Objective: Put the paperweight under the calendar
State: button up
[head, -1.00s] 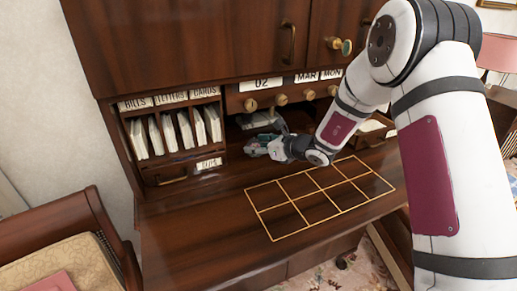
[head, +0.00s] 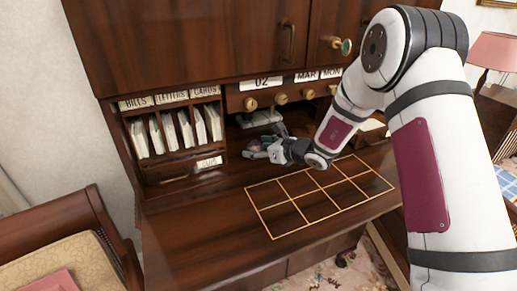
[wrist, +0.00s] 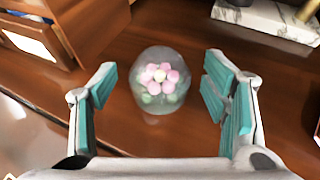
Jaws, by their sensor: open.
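The paperweight (wrist: 159,82) is a clear glass dome with pink flowers inside, resting on the brown wooden desk in the wrist view. My gripper (wrist: 160,88) is open, with one teal-padded finger on each side of the paperweight and visible gaps between. In the head view my gripper (head: 262,150) is low over the back of the desk; I cannot make out the paperweight there. The calendar (head: 290,80) is a row of white cards reading 02, MAR and MON, above brass knobs, behind and above my gripper.
A letter rack (head: 175,135) with envelopes stands left of my gripper. A marble-based object (wrist: 268,18) is at the upper right of the wrist view. A gold-lined grid (head: 320,195) on the desk in front is empty. The cabinet (head: 190,45) overhangs the back.

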jog(key=v, duration=1.2)
jog(key=s+a+r+n+g, duration=0.2)
jog(key=s+r+n+g, duration=0.1)
jog(key=s+r+n, duration=0.45)
jog(key=s+a+r+n+g, duration=0.25)
jog(key=s+r+n, duration=0.25)
jog(key=s+n, duration=0.45)
jog(key=s+d+r+n+t+h, duration=0.1)
jog(key=s+d+r+n+h, duration=0.1)
jog(key=s+d+n+h, duration=0.2)
jog(key=s+d+r+n+h, duration=0.2)
jog(key=s+d+n+h, duration=0.3)
jog(key=s+d, duration=0.5)
jog(key=s+n, duration=0.1)
jog(key=s, duration=0.3)
jog(key=shift+d+t, duration=0.3)
jog(key=shift+t, duration=0.05)
